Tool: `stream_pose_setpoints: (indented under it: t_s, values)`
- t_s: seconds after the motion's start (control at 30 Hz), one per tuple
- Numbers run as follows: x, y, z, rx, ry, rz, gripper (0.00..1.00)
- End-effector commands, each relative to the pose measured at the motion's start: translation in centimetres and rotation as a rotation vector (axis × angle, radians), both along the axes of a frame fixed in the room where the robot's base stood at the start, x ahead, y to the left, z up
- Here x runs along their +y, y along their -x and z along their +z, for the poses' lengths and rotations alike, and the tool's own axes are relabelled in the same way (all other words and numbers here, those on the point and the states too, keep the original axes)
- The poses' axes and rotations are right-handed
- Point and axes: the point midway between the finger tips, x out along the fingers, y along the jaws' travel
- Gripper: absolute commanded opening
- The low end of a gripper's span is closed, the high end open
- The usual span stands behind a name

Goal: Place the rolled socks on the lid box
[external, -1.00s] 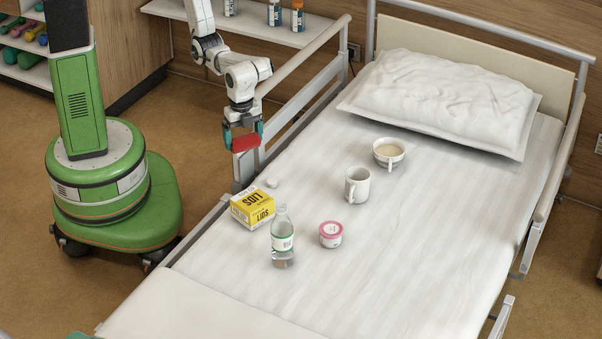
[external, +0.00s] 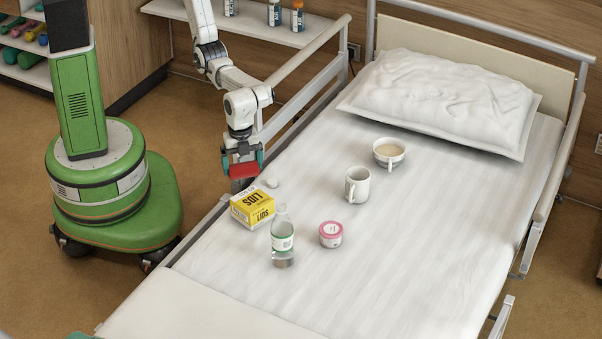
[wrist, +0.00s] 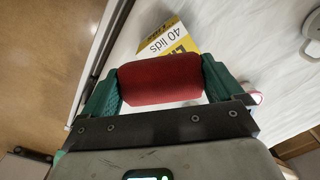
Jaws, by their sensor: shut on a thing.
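The rolled socks are a red roll (external: 243,170), held between the two teal fingers of my gripper (external: 243,172). They also show in the wrist view (wrist: 160,80), with a green finger pressed on each end. The lid box (external: 253,207) is a yellow and white carton on the bed's near left edge. In the wrist view the lid box (wrist: 172,40) lies beyond the socks and is partly hidden by them. In the external view my gripper is above and behind the box, apart from it.
A clear bottle (external: 283,240) stands close to the box, with a pink-lidded tub (external: 331,234) to its right. A small white object (external: 272,183) lies behind the box. A mug (external: 357,185) and a cup (external: 389,153) stand farther back. The bed rail (external: 300,75) rises behind my gripper.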

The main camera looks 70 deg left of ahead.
Motion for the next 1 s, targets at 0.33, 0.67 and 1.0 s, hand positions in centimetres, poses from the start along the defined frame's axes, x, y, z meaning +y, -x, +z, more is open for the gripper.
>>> stream_pose_setpoints:
  t_s: [0.33,0.67,1.0]
  values:
    - [-1.9,-1.5,-2.9,0.000,0.001,0.000,0.65]
    - [-2.1,-1.6,-6.1,0.001,0.002,-0.001,0.65]
    - [-2.1,-1.6,-6.5,0.000,0.002,0.000,0.65]
